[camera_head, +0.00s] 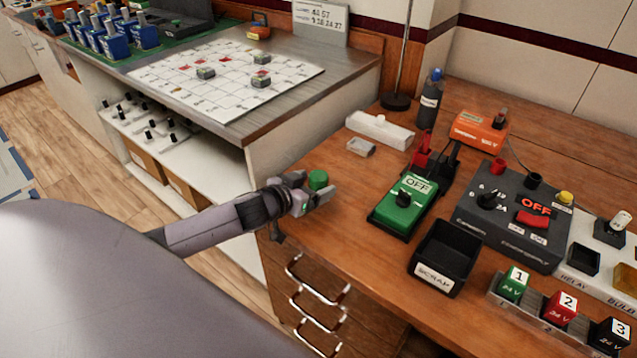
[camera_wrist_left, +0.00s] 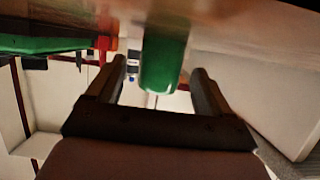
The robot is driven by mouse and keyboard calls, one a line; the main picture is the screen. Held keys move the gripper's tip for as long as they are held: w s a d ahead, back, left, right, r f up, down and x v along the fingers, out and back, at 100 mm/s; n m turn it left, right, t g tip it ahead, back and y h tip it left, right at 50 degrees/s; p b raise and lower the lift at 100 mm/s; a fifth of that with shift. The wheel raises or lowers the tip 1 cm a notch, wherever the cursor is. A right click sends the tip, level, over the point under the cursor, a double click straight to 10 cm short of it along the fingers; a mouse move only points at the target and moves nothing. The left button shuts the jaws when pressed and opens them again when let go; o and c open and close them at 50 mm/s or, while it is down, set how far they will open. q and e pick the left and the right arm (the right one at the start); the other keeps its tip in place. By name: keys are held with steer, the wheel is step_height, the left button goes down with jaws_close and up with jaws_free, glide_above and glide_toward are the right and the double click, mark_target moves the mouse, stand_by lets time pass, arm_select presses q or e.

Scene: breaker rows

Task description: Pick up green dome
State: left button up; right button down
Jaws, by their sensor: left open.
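The green dome (camera_head: 318,179) is a small green rounded piece near the left edge of the wooden bench. My left gripper (camera_head: 317,193) reaches in from the left and is open around it. In the left wrist view the green dome (camera_wrist_left: 164,62) stands between the two fingers of my left gripper (camera_wrist_left: 163,82), with a visible gap on each side. That view appears upside down, and the dome seems to touch the bench surface at the top. My right gripper is not in view.
On the bench stand a green meter (camera_head: 402,208), a black scrap bin (camera_head: 446,258), a grey control box (camera_head: 513,213) and a white block (camera_head: 380,129). A dark bottle (camera_head: 430,98) is behind. The bench between the dome and the meter is clear.

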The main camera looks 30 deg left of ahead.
arm_select(q)
steer(key=c, duration=1.1)
